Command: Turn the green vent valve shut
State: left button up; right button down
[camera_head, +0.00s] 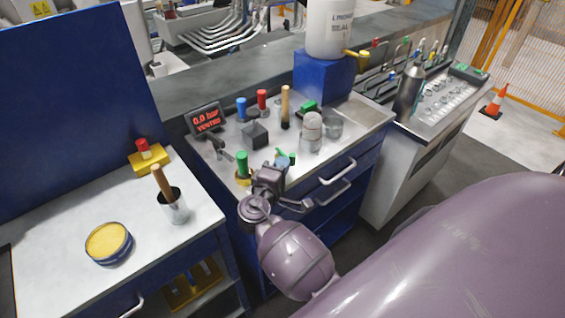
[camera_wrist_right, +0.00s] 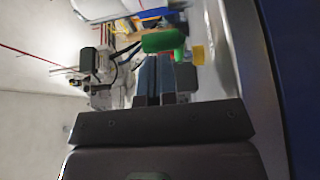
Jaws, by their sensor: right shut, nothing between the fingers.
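The green vent valve appears to be the small green part (camera_head: 292,158) at the near edge of the blue bench, partly hidden by my right gripper. My right gripper (camera_head: 283,164) is shut with nothing between its fingers, right beside these green bits; I cannot tell whether it touches them. In the wrist view its shut blue fingers (camera_wrist_right: 155,78) point toward a green piece (camera_wrist_right: 163,41); I cannot tell which green part this is. A display (camera_head: 207,120) on the bench reads 0.0 bar, VENTED. My left gripper is not in view.
A green cylinder on a yellow base (camera_head: 242,165) stands left of my gripper. A grey block (camera_head: 255,134), blue and red cylinders, a wooden handle (camera_head: 285,107) and a metal canister (camera_head: 312,128) stand behind. A cup (camera_head: 175,209) and yellow tin (camera_head: 108,243) occupy the left table.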

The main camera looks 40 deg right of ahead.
jog(key=shift+d, duration=0.1)
dwell(0.4)
jog(key=shift+s+d, duration=0.25)
jog(key=shift+d, duration=0.55)
